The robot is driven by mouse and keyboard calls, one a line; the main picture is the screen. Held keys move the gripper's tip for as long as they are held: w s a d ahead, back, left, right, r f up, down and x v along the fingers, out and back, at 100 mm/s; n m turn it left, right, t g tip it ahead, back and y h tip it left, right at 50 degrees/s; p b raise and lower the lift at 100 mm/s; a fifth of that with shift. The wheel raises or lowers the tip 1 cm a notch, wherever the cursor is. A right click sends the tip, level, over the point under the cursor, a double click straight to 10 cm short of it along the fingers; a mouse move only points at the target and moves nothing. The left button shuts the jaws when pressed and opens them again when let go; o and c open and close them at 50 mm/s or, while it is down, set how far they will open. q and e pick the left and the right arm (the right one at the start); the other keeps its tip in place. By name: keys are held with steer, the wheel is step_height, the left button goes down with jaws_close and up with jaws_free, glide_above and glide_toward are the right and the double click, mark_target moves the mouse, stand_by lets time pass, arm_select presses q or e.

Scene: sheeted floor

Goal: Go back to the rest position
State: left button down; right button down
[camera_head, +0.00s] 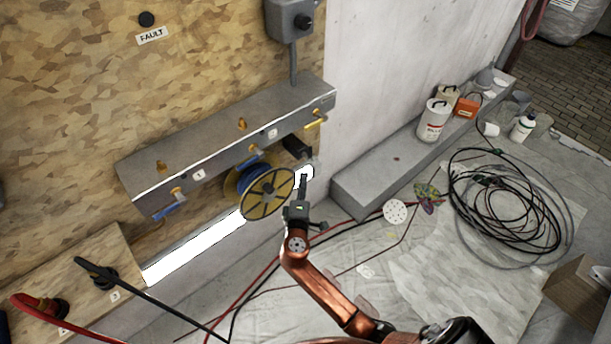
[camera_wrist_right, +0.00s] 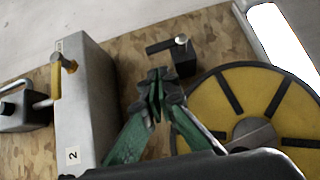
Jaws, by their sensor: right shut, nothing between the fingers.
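My right gripper (camera_head: 303,182) is shut and empty at the end of my orange arm. In the head view it points at the wall, just right of the yellow and black cable reel (camera_head: 268,194). In the right wrist view the green fingers (camera_wrist_right: 157,88) meet at their tips in front of the chipboard wall (camera_wrist_right: 120,60). The reel (camera_wrist_right: 255,115) stands right of them there, and a black-handled fitting (camera_wrist_right: 181,55) shows just beyond the tips. I see no contact. My left gripper is not in view.
A grey metal manifold (camera_head: 225,135) with yellow and blue levers runs along the wall above the reel. A grey ledge (camera_head: 380,178) bears cans (camera_head: 433,120). Coiled black cables (camera_head: 505,205) and red and black hoses lie on the sheeted floor. A cardboard box (camera_head: 580,290) stands at right.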

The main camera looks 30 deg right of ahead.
steer(key=shift+w+a, duration=0.1)
steer(key=shift+a, duration=0.05)
